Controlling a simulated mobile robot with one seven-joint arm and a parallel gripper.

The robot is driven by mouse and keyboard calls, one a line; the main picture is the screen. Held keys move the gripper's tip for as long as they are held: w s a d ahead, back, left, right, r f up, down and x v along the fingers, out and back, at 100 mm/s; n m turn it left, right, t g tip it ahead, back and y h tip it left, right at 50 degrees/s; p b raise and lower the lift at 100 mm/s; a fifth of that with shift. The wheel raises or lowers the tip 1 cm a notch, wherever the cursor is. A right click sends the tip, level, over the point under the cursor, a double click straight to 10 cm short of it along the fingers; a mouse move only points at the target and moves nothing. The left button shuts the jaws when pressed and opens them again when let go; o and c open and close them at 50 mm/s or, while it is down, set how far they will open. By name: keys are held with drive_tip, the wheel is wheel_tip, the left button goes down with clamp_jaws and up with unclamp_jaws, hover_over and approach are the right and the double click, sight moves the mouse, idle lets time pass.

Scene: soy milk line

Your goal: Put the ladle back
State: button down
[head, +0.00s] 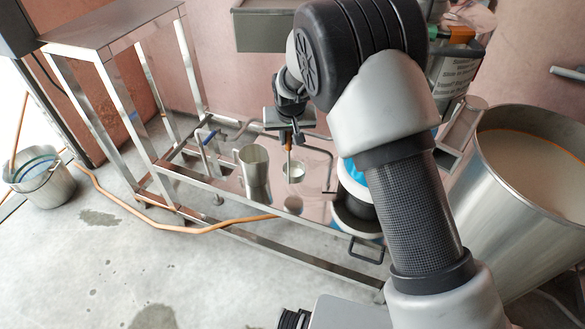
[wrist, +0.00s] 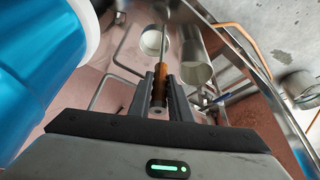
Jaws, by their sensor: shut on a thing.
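My gripper (head: 288,132) is above the low metal bench. In the wrist view my gripper (wrist: 161,75) is shut on the brown handle of the ladle (wrist: 158,88). The ladle's thin rod runs away from the jaws towards a round pale bowl (wrist: 152,42). In the head view the ladle (head: 293,170) hangs roughly upright below the jaws, bowl down. I cannot tell whether the bowl touches the bench top. A tall metal cylinder (head: 255,172) stands just left of the ladle; it also shows in the wrist view (wrist: 194,65).
The metal bench (head: 225,190) has a raised bent rail and a blue-handled valve (head: 203,143). A blue-and-white container (wrist: 40,60) is close beside my gripper. A large steel vat (head: 500,215) of pale liquid stands right. An orange hose (head: 150,217) crosses the floor near a bucket (head: 45,182).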

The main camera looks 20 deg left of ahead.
sight(289, 157)
wheel_tip(289, 157, down, 8)
drive_tip(key=shift+r+b, duration=0.1)
drive_tip(key=shift+b, duration=0.45)
drive_tip(key=shift+f, duration=0.35)
drive_tip(key=c, duration=1.6)
unclamp_jaws()
drive_tip(key=shift+s, duration=0.1)
drive_tip(key=shift+c, duration=0.2)
drive_tip(key=shift+s+r, duration=0.1)
drive_tip(key=shift+r, duration=0.55)
drive_tip(key=p+v, duration=0.2)
drive_tip(key=v, duration=0.9)
drive_tip(key=shift+s+d+r, duration=0.1)
drive_tip(key=shift+d, duration=0.05)
